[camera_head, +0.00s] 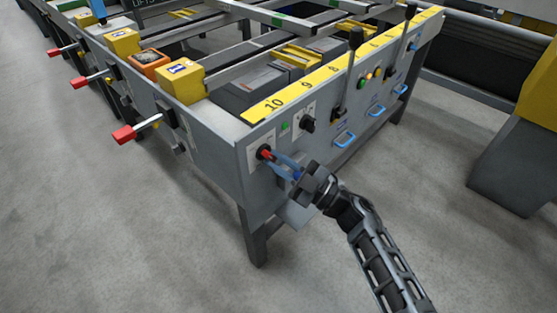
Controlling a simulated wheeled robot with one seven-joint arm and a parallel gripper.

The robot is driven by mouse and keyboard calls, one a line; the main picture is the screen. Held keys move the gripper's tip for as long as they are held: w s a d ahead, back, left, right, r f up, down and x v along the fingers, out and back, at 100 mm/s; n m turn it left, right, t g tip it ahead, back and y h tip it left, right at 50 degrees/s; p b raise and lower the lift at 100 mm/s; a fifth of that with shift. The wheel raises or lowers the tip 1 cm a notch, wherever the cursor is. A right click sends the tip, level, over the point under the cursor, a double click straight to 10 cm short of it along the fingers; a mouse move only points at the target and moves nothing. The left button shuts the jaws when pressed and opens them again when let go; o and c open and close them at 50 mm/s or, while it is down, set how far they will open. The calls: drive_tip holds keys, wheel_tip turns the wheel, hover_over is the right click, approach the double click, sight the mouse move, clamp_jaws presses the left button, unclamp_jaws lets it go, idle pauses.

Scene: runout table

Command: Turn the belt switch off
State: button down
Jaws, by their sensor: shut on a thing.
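The switch (265,152) is a black rotary knob with a red part, low on the near left of the table's grey front panel. My gripper (275,157) reaches it from the right, with its blue fingers shut on the red part of the switch. The fingers hide some of the knob, and its exact angle is too small to tell. Any label around it is unreadable.
A second black knob (307,124) and a green button (284,126) sit just right of the switch. Blue handles (345,139) and black levers (350,62) stick out farther right. Red-tipped levers (124,134) project on the left side. Floor in front is clear.

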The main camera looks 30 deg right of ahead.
drive_tip(key=shift+n+g+y, duration=0.3)
drive_tip(key=shift+n+g, duration=0.2)
drive_tip(key=shift+n, duration=0.9)
drive_tip(key=shift+p, duration=0.3)
drive_tip(key=c, duration=1.1)
unclamp_jaws()
drive_tip(key=shift+d, duration=0.1)
drive_tip(key=v, duration=0.7)
drive_tip(key=shift+s+d, duration=0.25)
drive_tip(key=shift+s, duration=0.05)
